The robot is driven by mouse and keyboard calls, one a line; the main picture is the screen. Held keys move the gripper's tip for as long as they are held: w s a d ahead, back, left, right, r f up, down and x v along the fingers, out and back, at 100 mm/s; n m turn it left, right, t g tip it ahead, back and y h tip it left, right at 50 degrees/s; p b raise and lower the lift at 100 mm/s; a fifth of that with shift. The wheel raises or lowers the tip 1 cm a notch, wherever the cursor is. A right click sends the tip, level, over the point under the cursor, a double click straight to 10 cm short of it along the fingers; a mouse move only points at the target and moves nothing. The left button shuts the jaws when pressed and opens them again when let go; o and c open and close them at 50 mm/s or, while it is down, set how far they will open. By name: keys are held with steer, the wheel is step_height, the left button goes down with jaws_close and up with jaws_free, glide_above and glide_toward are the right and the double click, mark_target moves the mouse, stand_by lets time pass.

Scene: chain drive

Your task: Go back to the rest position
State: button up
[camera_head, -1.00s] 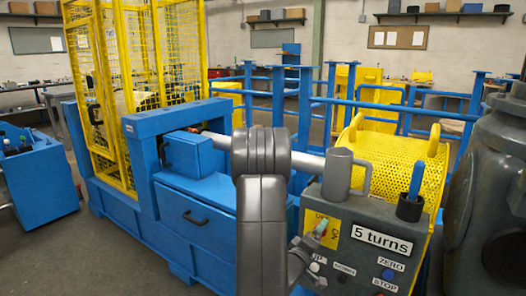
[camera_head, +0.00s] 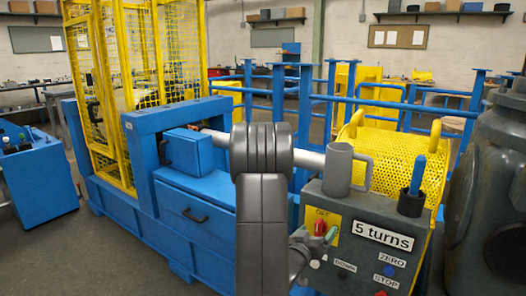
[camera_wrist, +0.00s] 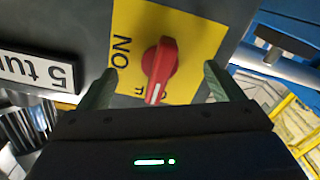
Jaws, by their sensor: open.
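My gripper (camera_wrist: 160,69) is open and empty in the wrist view. Its two greenish fingers stand on either side of the red rotary switch (camera_wrist: 160,68), apart from it. The switch sits on a yellow plate (camera_wrist: 190,30) marked ON, with other lettering partly hidden. Its white-marked end points toward that hidden lettering, near my gripper body. In the head view the red switch (camera_head: 320,228) is on the front of the grey control box (camera_head: 350,212), with my gripper (camera_head: 308,238) just left of and below it. My arm stands upright in the picture's middle.
A grey mug (camera_head: 338,170) and a dark cup (camera_head: 411,203) with a blue-handled item stand on the control box. A yellow mesh guard (camera_head: 400,155) lies behind. A blue machine (camera_head: 205,200) is left of my arm; a large dark housing (camera_head: 490,200) is at right.

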steer(key=m, duration=0.3)
steer(key=shift+m, duration=0.3)
steer(key=shift+f, duration=0.1)
stand_by(0.3)
